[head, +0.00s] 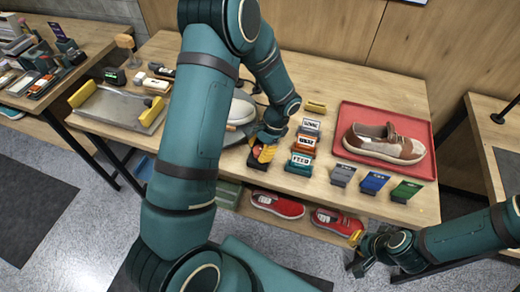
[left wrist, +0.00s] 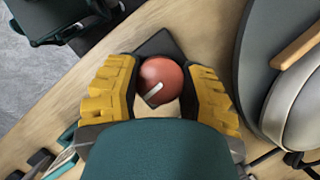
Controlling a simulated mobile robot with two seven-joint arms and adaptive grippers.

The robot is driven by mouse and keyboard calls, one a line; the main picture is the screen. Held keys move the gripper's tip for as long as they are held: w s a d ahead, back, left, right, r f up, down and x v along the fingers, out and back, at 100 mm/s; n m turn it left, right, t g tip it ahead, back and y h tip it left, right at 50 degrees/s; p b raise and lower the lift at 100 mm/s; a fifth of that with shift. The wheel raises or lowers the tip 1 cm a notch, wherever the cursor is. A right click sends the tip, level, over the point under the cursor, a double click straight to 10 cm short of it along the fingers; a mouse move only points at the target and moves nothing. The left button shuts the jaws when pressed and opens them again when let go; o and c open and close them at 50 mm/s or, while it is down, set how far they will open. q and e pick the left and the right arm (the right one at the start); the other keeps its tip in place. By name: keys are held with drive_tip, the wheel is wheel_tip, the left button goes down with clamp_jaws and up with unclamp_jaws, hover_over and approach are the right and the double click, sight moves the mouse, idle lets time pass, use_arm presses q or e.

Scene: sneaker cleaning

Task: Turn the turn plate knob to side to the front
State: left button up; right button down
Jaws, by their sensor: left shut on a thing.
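The turn plate knob (left wrist: 163,78) is a round red knob with a white mark, on a dark square base (left wrist: 158,43). The white mark points to the lower left in the left wrist view. My left gripper (head: 262,155) is shut on the knob, with a yellow finger on each side, as the left wrist view (left wrist: 165,92) shows. The turn plate (left wrist: 252,65) is a grey disc beside the knob and carries a pale sneaker (left wrist: 298,112). In the head view my left arm partly hides the plate and sneaker (head: 240,110). My right gripper (head: 358,254) is low, off the table's front edge.
A red tray (head: 433,172) with a brown and white shoe (head: 385,143) is at the table's right. Several small labelled blocks stand right of my left gripper. A metal tray (head: 113,107) lies at the left. Red sneakers (head: 278,205) sit on the shelf below.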

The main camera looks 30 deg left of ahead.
use_arm(q)
drive_tip(key=shift+s, duration=0.1)
drive_tip(key=o, duration=1.2)
drive_tip(key=v, duration=1.2)
